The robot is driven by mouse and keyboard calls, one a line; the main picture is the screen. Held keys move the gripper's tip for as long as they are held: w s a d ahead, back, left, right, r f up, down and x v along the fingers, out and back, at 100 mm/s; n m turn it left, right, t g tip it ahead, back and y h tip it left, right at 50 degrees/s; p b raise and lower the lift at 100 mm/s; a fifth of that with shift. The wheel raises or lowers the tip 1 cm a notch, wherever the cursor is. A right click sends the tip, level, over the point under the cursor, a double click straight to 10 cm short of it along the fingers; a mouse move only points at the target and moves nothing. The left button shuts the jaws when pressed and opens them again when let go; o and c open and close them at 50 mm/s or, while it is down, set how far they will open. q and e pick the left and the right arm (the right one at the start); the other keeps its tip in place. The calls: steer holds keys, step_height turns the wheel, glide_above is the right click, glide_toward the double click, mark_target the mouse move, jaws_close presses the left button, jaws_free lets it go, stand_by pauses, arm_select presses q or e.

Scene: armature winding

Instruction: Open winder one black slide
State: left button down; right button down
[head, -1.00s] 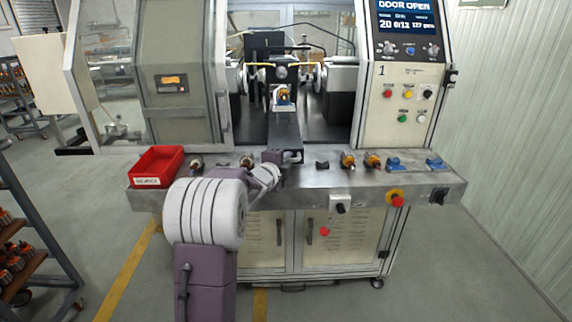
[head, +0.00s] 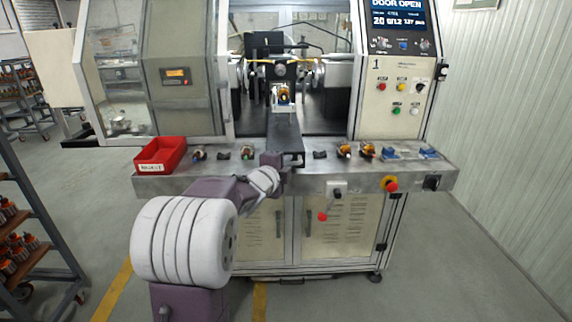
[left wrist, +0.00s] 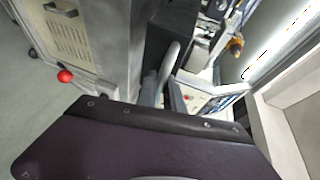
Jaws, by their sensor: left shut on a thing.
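The black slide (head: 285,138) runs out of winder one's open bay toward me, over the metal bench top. A holder with an orange-and-white part (head: 283,96) sits toward its back end. My left gripper (head: 272,160) is at the slide's front end. In the left wrist view, a curved grey handle (left wrist: 171,58) runs down between the fingers of my left gripper (left wrist: 165,95), which is shut on it. The arm link hides part of the fingers there. My right gripper is in neither view.
Winder one's bench (head: 230,181) carries a red tray (head: 160,154) at left and several small parts beside the slide. A red emergency knob (head: 390,184) sticks out at the front right. A rack (head: 30,220) stands at left. The floor at right is clear.

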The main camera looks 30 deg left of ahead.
arm_select(q)
steer(key=c, duration=1.5)
jaws_free()
steer(key=v, duration=0.9)
steer(key=shift+p, duration=0.35)
